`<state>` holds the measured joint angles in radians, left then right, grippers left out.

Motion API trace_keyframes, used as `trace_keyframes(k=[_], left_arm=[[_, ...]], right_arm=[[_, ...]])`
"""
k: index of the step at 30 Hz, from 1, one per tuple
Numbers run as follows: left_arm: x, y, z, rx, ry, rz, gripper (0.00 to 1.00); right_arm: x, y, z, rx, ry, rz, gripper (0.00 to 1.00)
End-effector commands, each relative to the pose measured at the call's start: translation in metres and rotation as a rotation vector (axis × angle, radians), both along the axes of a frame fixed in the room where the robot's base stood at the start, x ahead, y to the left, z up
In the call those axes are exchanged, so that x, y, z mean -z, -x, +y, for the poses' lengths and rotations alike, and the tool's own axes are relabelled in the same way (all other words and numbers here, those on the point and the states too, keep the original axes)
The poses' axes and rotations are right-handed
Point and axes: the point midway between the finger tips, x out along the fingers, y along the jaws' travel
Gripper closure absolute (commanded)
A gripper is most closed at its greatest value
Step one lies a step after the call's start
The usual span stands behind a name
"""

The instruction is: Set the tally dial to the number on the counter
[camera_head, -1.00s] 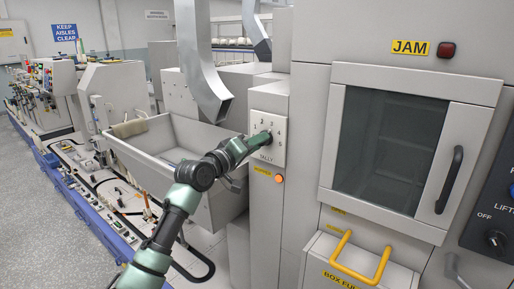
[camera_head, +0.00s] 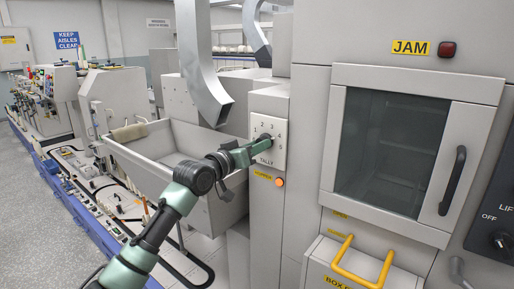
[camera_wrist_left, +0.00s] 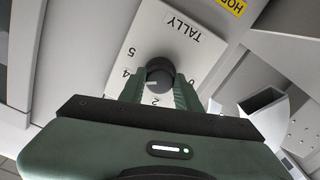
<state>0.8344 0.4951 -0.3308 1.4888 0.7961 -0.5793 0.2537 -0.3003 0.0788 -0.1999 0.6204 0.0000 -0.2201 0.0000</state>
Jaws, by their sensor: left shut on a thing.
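The tally dial plate (camera_head: 280,156) is a pale panel marked TALLY on the front of the grey machine, with numbers around a dark round knob. In the left wrist view the knob (camera_wrist_left: 159,72) sits between the two green fingers of my left gripper (camera_wrist_left: 159,88), which is shut on it. A light mark on the knob points left in that view, on the side of the 4; its exact number is unclear. The numbers 5, 4, 2 and 0 show there; others are hidden by the fingers. My left gripper (camera_head: 264,144) also shows in the head view. No counter reading is visible.
A lit orange button (camera_head: 279,182) is below the dial plate. A grey hopper bin (camera_head: 158,165) and a metal chute (camera_head: 203,75) stand left of it. A windowed door with a dark handle (camera_head: 451,181) and a yellow handle (camera_head: 360,265) are to the right.

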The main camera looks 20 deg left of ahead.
Motion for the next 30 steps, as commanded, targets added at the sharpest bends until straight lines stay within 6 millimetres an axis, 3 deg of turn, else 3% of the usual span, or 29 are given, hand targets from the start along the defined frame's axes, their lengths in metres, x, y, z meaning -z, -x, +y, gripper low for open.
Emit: trace_keyframes(k=[11,12,14,15,25,30], left_arm=[[0.004,0.000,-0.001,0.001,-0.006,0.005,1.00],[0.004,0.000,-0.001,0.001,-0.005,0.006,0.64],[0.003,0.000,-0.001,0.001,-0.005,0.006,0.48],[0.003,0.000,-0.001,0.001,-0.005,0.005,0.45],[0.002,0.003,0.001,0.001,-0.004,0.000,0.45],[0.004,0.023,0.009,0.000,-0.006,0.000,0.45]], right_arm=[[0.000,0.000,0.000,0.000,0.000,0.000,1.00],[0.000,0.000,0.000,0.000,0.000,0.000,1.00],[0.000,0.000,0.000,0.000,0.000,0.000,1.00],[0.000,0.000,0.000,0.000,0.000,0.000,1.00],[0.001,0.000,0.000,0.000,0.000,0.000,1.00],[0.009,0.000,0.000,0.000,0.000,0.000,1.00]])
